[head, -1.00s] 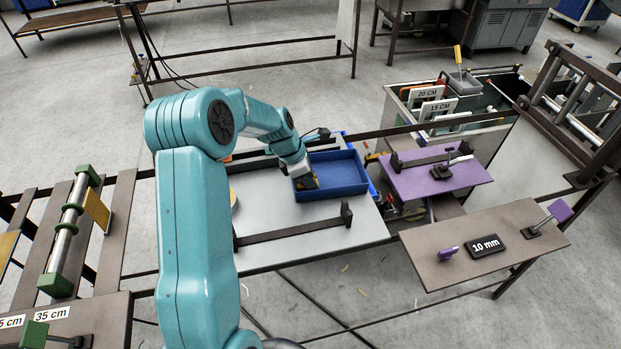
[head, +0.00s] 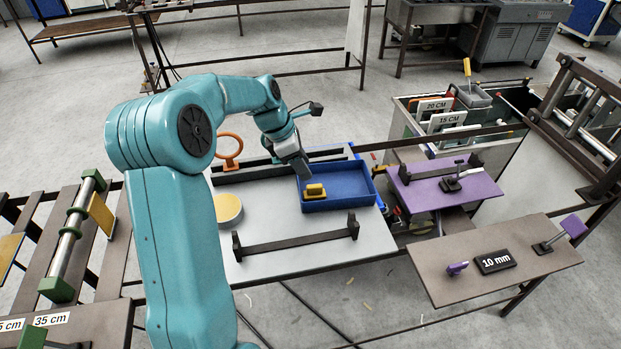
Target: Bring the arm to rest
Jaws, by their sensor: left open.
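My left arm comes in from the left, and its teal links fill much of the left middle of the head view. Its gripper (head: 300,172) hangs over the left part of a blue tray (head: 350,190), just above and behind a yellow piece (head: 315,190) in the tray. The gripper is open and appears apart from the yellow piece. The fingertips are small and partly hard to make out. My right gripper is not in view.
The tray stands on a grey table (head: 290,262) with a dark bar (head: 295,240), an orange ring (head: 229,147) and a yellow disc (head: 228,209). A purple board (head: 425,195) and a brown board (head: 470,285) stand to the right. A roller (head: 75,235) is at left.

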